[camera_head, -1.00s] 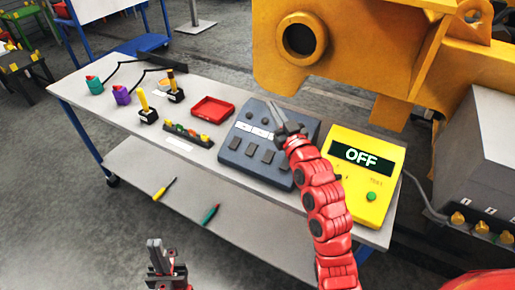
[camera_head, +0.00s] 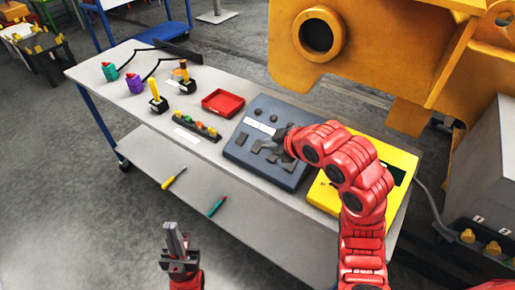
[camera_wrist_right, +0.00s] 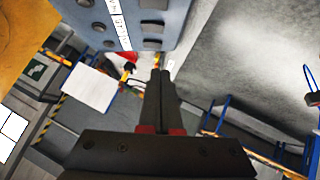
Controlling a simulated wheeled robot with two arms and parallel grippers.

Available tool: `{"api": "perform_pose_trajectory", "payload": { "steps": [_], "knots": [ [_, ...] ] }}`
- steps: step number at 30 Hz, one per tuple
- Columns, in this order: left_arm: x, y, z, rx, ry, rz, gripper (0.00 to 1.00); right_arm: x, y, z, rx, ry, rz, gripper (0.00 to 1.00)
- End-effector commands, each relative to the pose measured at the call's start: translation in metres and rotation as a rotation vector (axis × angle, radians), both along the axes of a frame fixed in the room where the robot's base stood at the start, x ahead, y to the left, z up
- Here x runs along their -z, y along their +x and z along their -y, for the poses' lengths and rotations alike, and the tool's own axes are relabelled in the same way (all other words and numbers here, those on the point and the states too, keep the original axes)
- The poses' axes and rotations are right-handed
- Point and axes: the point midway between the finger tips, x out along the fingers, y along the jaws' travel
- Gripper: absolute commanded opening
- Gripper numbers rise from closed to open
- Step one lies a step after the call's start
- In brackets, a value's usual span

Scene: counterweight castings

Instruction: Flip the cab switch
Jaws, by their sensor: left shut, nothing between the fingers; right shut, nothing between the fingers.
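A dark blue-grey switch panel (camera_head: 290,108) lies on the cart top, with round knobs, a white label strip (camera_head: 259,125) and several dark rocker switches (camera_head: 240,138). Which one is the cab switch cannot be read. My right gripper (camera_head: 266,146) is shut and empty, over the panel's middle, covering some rockers; contact cannot be told. In the right wrist view its shut fingers (camera_wrist_right: 160,76) point toward the panel's edge, and the panel (camera_wrist_right: 130,22) is at the top. My left gripper (camera_head: 174,230) is shut and empty, in front of the cart, away from the panel.
Left of the panel are a red tray (camera_head: 224,102), a strip of coloured buttons (camera_head: 196,127) and yellow-handled levers (camera_head: 157,98). A large yellow casting (camera_head: 380,60) stands behind the cart.

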Motion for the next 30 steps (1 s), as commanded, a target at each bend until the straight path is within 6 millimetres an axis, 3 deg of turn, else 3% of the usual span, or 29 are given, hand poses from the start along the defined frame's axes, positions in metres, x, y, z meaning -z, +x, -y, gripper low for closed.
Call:
{"api": "perform_pose_trajectory", "payload": {
  "steps": [6, 12, 23, 30],
  "knots": [
    [0.002, 0.0, 0.0, 0.0, 0.0, 0.0, 0.0, 0.002, 0.002, -0.002, 0.0, 0.004, 0.0, 0.0],
    [0.009, 0.0, 0.0, 0.0, 0.0, 0.0, 0.0, 0.02, 0.018, -0.014, -0.002, 0.003, -0.002, 0.0],
    [-0.021, 0.0, 0.0, 0.0, 0.0, 0.0, 0.0, 0.065, 0.064, -0.044, 0.0, 0.0, -0.004, 0.0],
    [-0.035, 0.0, 0.0, 0.0, 0.0, 0.0, 0.0, 0.094, 0.074, -0.034, 0.003, 0.002, -0.001, 0.0]
  ]
}}
